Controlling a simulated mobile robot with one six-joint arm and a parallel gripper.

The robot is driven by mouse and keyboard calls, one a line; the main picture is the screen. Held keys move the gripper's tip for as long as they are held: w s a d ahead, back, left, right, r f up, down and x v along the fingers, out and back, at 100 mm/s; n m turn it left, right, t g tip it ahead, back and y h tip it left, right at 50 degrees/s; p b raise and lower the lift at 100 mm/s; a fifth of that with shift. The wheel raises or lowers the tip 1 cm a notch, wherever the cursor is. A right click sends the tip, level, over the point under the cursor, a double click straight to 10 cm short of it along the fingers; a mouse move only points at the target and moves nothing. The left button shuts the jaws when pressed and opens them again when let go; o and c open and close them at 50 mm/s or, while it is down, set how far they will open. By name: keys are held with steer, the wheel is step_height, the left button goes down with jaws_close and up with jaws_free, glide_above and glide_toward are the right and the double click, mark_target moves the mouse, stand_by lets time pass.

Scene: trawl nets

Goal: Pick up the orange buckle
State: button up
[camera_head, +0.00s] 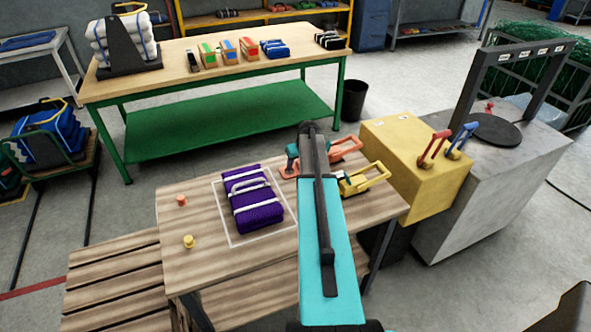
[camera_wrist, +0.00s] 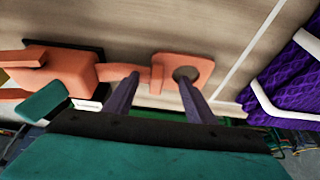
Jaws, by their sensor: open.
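The orange buckle (camera_head: 347,147) lies on the wooden table (camera_head: 262,262), right of the purple bundle. My arm hides its middle in the head view. In the wrist view, the orange buckle (camera_wrist: 120,73) spans the left half, with a thick body at left, a narrow strap and a flat plate with a dark round hole at right. My gripper (camera_wrist: 158,77) is open. Its two fingers point at the buckle, with their tips near the strap and the holed plate. I cannot tell whether they touch it. Nothing is held between the fingers.
A yellow buckle (camera_head: 364,179) lies just right of my arm. The purple bundle (camera_head: 255,201) with white straps lies inside a white outline. Two small pegs, orange (camera_head: 181,200) and yellow (camera_head: 189,241), stand at left. A yellow block (camera_head: 400,150) adjoins the table's right side.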

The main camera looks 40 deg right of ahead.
steer(key=shift+c, duration=0.4)
steer(key=c, duration=1.1)
steer(key=shift+c, duration=0.2)
steer(key=shift+r, duration=0.15)
steer(key=shift+r+b, duration=0.85)
steer(key=shift+r, duration=0.3)
steer(key=s+a+b, duration=0.1)
steer(key=s+a, duration=0.2)
steer(key=s, duration=0.1)
steer(key=s+a+r+b, duration=0.1)
steer(key=s+a+b, duration=0.1)
steer(key=s+a, duration=0.1)
steer(key=s+a+r+b, duration=0.1)
steer(key=s+a+b, duration=0.1)
steer(key=s+a, duration=0.2)
steer(key=shift+s+r, duration=0.2)
steer(key=shift+s, duration=0.5)
steer(key=shift+r, duration=0.1)
